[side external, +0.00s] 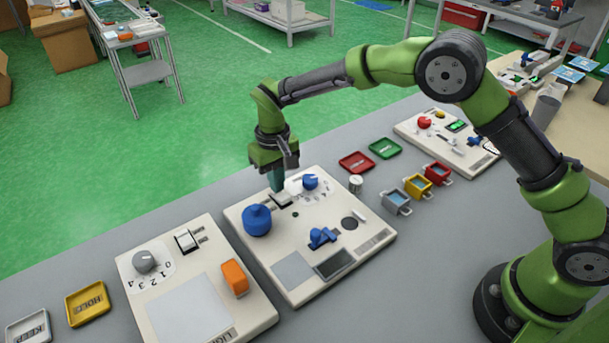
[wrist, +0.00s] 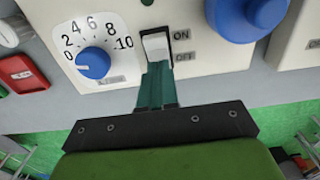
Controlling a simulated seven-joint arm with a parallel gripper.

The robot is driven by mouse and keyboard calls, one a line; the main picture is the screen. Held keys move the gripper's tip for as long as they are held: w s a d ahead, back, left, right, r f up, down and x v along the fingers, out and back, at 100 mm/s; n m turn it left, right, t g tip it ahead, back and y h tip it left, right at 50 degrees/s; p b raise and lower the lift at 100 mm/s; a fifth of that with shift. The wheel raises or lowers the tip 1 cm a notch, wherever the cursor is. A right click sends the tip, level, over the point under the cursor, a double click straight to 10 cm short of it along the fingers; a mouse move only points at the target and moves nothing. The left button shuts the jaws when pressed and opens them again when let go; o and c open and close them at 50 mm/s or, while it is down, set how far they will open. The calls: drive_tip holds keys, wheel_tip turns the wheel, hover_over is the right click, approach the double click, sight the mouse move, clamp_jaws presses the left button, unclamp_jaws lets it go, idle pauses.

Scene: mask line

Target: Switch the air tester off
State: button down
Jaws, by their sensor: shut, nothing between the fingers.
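The middle cream panel (side external: 275,250) appears to be the air tester, though its label is too small to read. Its white rocker switch (side external: 283,200) also shows in the wrist view (wrist: 156,46), with ON and OFF printed beside it. My gripper (side external: 277,187) is shut and empty, pointing down at the switch. In the wrist view its teal fingertips (wrist: 157,70) are at the OFF end of the rocker and partly cover it. I cannot tell whether they touch it or which way it is tipped. The panel's screen (side external: 335,264) looks dark.
Beside the switch are a blue dial (side external: 310,182) and a large blue knob (side external: 257,220). A blue lever (side external: 321,237) stands nearer the front. Another panel (side external: 190,290) lies left, with an orange switch. Red (side external: 356,162) and green (side external: 385,148) trays and small bins lie right.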

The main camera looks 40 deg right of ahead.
sight(282, 195)
wheel_tip(282, 195, up, 6)
drive_tip(key=shift+r, duration=0.2)
idle(0.4)
drive_tip(key=shift+w, duration=0.1)
drive_tip(key=shift+s+d+f, duration=0.2)
drive_tip(key=shift+s+f, duration=0.45)
drive_tip(key=shift+s, duration=0.15)
drive_tip(key=s+d+r+m+t, duration=0.1)
drive_tip(key=s+d+r+t, duration=0.1)
drive_tip(key=s+d+r, duration=0.3)
drive_tip(key=s+d+r+m+t+y, duration=0.1)
drive_tip(key=s+d+r, duration=0.4)
drive_tip(key=s, duration=0.6)
drive_tip(key=s+d+r+m+t+y, duration=0.1)
drive_tip(key=s+d+r+t, duration=0.3)
drive_tip(key=s, duration=0.4)
drive_tip(key=shift+s+d+r+m, duration=0.35)
drive_tip(key=shift+d+r+m, duration=0.15)
drive_tip(key=shift+d+r, duration=0.25)
